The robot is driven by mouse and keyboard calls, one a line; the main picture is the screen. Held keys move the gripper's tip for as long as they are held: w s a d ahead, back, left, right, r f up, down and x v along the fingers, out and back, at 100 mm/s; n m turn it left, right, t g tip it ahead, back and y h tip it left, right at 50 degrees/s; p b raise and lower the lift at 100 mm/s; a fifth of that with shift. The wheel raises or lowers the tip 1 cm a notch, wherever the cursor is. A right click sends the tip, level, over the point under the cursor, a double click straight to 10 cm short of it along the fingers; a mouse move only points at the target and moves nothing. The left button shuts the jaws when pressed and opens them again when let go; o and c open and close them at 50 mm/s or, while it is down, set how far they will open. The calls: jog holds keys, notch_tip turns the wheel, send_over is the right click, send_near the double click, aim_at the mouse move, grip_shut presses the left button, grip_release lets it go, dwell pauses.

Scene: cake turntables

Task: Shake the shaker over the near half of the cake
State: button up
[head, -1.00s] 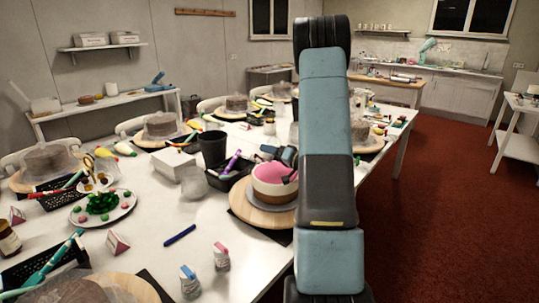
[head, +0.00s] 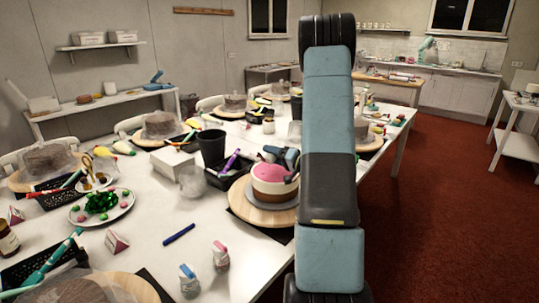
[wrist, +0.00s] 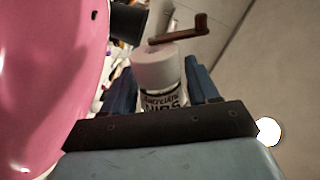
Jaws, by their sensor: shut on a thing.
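The cake (head: 272,190) has a pink top, a pale band and a brown lower side. It stands on a round wooden turntable (head: 248,213) to the left of my arm. My gripper (head: 284,157) is at the cake's upper right edge in the head view, partly hidden behind my arm. The pink cake surface (wrist: 55,80) fills the left of that view. The shaker's far end and any sprinkles cannot be made out.
A black tray (head: 222,183) with tools and a dark cup (head: 212,148) stand left of the cake. Red floor is free to the right.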

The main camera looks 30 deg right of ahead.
jog(key=shift+s+d, duration=0.3)
jog(key=shift+d, duration=0.1)
jog(key=shift+a+r+n, duration=0.1)
jog(key=shift+r+n, duration=0.1)
jog(key=shift+n, duration=0.3)
jog(key=shift+w+d+r, duration=0.1)
jog(key=shift+d+r, duration=0.1)
jog(key=shift+d, duration=0.1)
jog(key=shift+a+f, duration=0.25)
jog(key=shift+a, duration=0.05)
jog(key=shift+a+r+n, duration=0.1)
jog(key=shift+r+n, duration=0.05)
jog(key=shift+n, duration=0.35)
